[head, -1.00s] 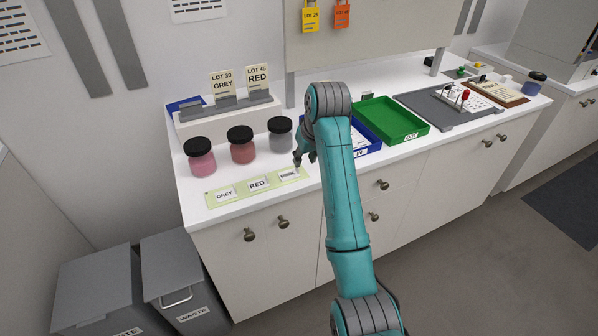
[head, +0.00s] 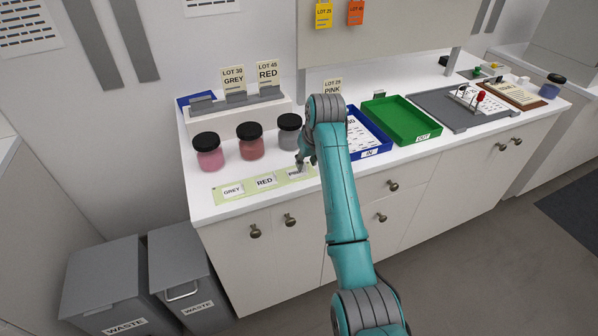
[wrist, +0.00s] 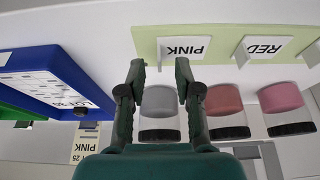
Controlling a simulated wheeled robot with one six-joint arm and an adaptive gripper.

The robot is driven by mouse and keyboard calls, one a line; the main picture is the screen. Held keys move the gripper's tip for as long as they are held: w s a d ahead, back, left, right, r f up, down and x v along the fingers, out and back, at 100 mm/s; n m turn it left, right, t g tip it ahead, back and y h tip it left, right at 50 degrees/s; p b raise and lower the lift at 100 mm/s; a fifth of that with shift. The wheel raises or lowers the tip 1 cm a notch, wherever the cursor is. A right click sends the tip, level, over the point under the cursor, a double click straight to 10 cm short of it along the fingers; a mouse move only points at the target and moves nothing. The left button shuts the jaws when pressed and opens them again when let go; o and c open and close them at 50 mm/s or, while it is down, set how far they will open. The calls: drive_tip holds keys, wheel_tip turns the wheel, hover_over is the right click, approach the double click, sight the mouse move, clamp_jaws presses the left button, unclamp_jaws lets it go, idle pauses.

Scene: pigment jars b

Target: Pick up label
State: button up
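The PINK label (head: 296,172) is a small white tag at the right end of a pale green strip (head: 215,197), with a RED label (head: 265,182) and a GREY label (head: 232,190) to its left. In the wrist view the PINK label (wrist: 184,48) appears upside down, just beyond my fingertips. My gripper (wrist: 160,66) is open, its two fingers apart with nothing held between them. In the head view my gripper (head: 302,165) is low over the right end of the strip and partly overlaps the PINK label. Whether it touches the label cannot be told.
Pink (head: 208,155), red (head: 250,145) and grey (head: 289,135) jars with black lids stand behind the strip. A card rack (head: 240,107) is behind them. A LOT 25 PINK card (head: 333,87) shows above my arm. A blue tray (head: 372,143) and green tray (head: 402,120) stand right.

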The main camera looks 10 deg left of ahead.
drive_tip(key=shift+x, duration=0.9)
clamp_jaws()
drive_tip(key=shift+r, duration=0.15)
